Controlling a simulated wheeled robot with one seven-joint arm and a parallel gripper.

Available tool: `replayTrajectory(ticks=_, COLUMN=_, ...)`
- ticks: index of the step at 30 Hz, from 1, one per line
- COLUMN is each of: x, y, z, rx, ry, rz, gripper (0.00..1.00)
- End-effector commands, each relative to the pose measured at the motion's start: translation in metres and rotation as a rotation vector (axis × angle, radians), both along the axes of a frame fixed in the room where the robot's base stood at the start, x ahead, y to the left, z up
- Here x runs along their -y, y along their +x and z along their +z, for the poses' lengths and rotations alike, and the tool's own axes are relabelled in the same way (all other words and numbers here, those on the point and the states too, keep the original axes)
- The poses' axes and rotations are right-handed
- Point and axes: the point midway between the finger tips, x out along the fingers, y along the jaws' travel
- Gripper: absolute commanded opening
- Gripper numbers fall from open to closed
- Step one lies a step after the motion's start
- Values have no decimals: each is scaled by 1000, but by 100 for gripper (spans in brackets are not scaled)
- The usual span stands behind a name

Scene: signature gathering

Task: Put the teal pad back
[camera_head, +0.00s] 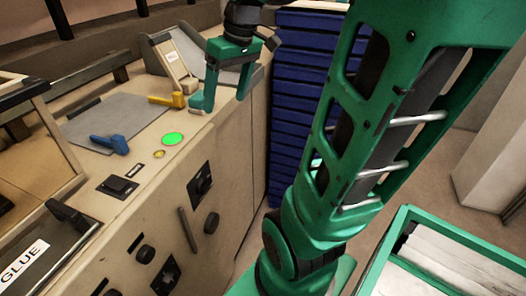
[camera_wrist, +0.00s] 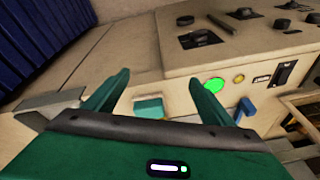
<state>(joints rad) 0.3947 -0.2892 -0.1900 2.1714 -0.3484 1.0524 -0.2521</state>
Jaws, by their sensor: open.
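The teal pad (camera_wrist: 148,106) is a small teal block with a paler part below it. In the wrist view it shows between my spread fingers, nearer the left one, with a gap to each in the picture. My gripper (camera_head: 224,90) is open, fingers pointing down at the far end of the beige console (camera_head: 150,190); it also shows in the wrist view (camera_wrist: 172,98). In the head view I cannot clearly separate the pad from my near finger. I cannot tell whether the pad touches anything of mine.
A yellow-handled tool (camera_head: 172,100) lies beside my gripper, and a blue-handled one (camera_head: 112,143) lies on a grey plate (camera_head: 118,116). A lit green button (camera_head: 172,139) is nearby. Blue stacked trays (camera_head: 300,80) stand behind. A green bin (camera_head: 450,235) holds papers.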

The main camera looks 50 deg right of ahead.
Motion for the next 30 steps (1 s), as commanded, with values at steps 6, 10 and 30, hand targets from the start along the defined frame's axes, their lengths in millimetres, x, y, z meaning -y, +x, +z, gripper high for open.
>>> replayTrajectory(ticks=6, x=-21, y=-110, z=-78, rx=-190, ry=14, rz=-359, gripper=77)
replayTrajectory(ticks=10, x=-24, y=-153, z=-104, rx=-258, ry=-3, rz=-489, gripper=77)
replayTrajectory(ticks=30, x=-22, y=-157, z=-118, rx=-297, ry=-16, rz=-543, gripper=77)
